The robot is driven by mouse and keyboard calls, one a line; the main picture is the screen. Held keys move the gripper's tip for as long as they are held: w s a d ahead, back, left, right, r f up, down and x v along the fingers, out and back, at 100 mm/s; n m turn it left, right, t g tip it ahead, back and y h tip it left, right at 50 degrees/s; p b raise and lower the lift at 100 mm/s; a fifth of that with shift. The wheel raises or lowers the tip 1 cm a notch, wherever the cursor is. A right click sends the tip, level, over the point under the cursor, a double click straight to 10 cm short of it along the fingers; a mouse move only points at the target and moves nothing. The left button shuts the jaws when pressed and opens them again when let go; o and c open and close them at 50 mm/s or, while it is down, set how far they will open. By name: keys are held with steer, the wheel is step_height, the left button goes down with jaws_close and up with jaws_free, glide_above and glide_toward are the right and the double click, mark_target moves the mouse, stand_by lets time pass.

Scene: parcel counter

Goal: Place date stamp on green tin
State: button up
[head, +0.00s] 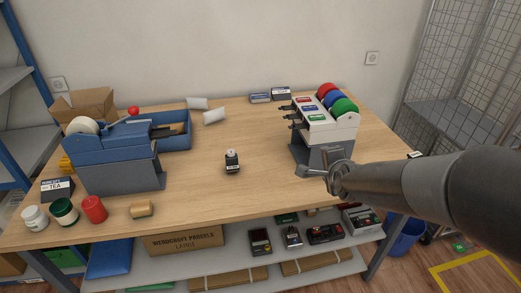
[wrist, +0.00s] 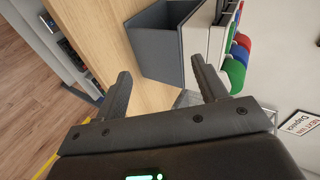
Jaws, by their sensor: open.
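A small black stamp with a pale top, which looks like the date stamp (head: 232,162), stands upright near the middle of the wooden counter in the head view. My gripper (head: 318,174) is at the right, in front of the grey dispenser and well right of the stamp. In the wrist view my gripper (wrist: 161,75) has its fingers spread, with nothing between them. Neither stamp nor green tin shows there.
The grey dispenser (head: 315,157) with red, blue and green rolls stands close behind my gripper. A blue-grey tape machine (head: 115,165) stands behind the tins. A tan block (head: 141,209) lies right of the red tin. The counter's middle is mostly clear.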

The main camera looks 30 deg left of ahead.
steer(key=s+a+f+m+y, duration=0.1)
steer(key=a+f+m+y, duration=0.2)
steer(key=a, duration=0.5)
steer(key=s+a+f+m+y, duration=0.1)
steer(key=a+f+m, duration=0.25)
steer(key=a, duration=0.55)
steer(key=m+t+y, duration=0.2)
steer(key=m+t, duration=0.1)
steer(key=m, duration=0.8)
glide_toward(232, 159)
steer(key=shift+x, duration=1.2)
steer(key=shift+m, duration=0.35)
steer(key=x, duration=0.5)
steer(key=shift+f+x, duration=0.15)
steer(key=shift+x, duration=0.8)
steer(key=shift+f+x, duration=0.2)
steer(key=shift+x, duration=0.75)
steer(key=shift+f+x, duration=0.15)
steer(key=shift+x, duration=0.8)
steer(key=shift+c, duration=0.5)
steer(key=c, duration=1)
steer(key=shift+c, duration=0.9)
steer(key=shift+r, duration=0.15)
